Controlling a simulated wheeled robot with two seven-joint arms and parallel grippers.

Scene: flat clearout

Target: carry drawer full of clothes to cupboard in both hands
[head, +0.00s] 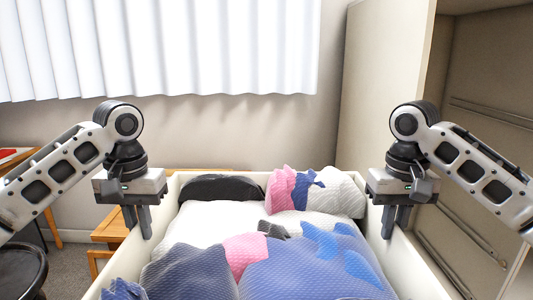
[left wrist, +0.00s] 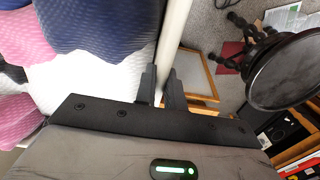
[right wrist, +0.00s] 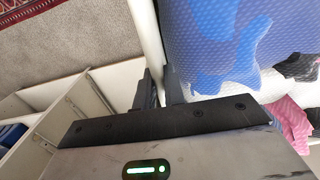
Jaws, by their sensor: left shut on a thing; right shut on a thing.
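The drawer (head: 171,191) is a cream open box held in front of me. It is filled with folded clothes (head: 310,262) in blue, white, pink and black. My left gripper (head: 138,222) is shut on the drawer's left wall, which also shows in the left wrist view (left wrist: 173,32). My right gripper (head: 396,222) is shut on its right wall, seen in the right wrist view (right wrist: 147,35). The cupboard (head: 388,90) is a tall beige unit at the right, with an open interior and metal rails. The drawer's near end is out of frame.
A dark round stool or table top (head: 20,268) stands at the lower left, and shows in the left wrist view (left wrist: 285,72). A wooden table (head: 108,228) is behind the drawer's left side. A white curtain (head: 170,45) hangs on the back wall.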

